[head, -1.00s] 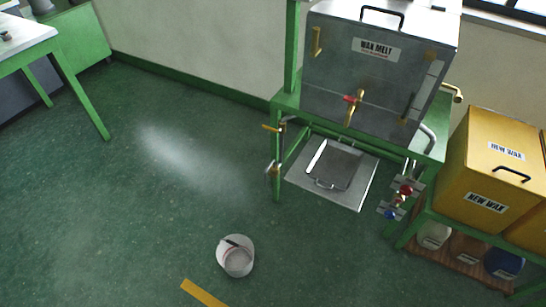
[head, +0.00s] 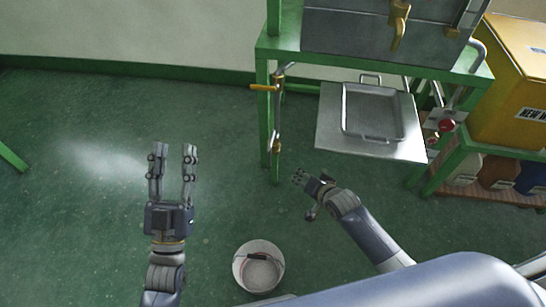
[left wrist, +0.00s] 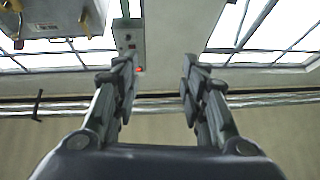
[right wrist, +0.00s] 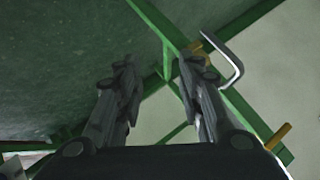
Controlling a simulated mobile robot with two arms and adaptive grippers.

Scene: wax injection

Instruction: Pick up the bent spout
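A grey bent tube (head: 281,70), which looks like the bent spout, is at the left front post of the green stand, near a yellow handle (head: 263,87). A pale bent tube (right wrist: 235,62) also shows in the right wrist view, right of the fingertips and apart from them. I cannot tell whether it is the same part. My left gripper (head: 174,152) is open, empty and pointing up, left of the stand. My right gripper (head: 302,180) is low in front of the stand, right of the post. Its fingers show apart and empty in the right wrist view (right wrist: 158,75).
The metal tank (head: 345,30) with a brass tap (head: 398,25) stands on the green stand (head: 340,62). A tray (head: 375,112) rests on a plate beneath. A white bucket (head: 240,268) is on the floor. Yellow wax boxes (head: 510,90) are at right.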

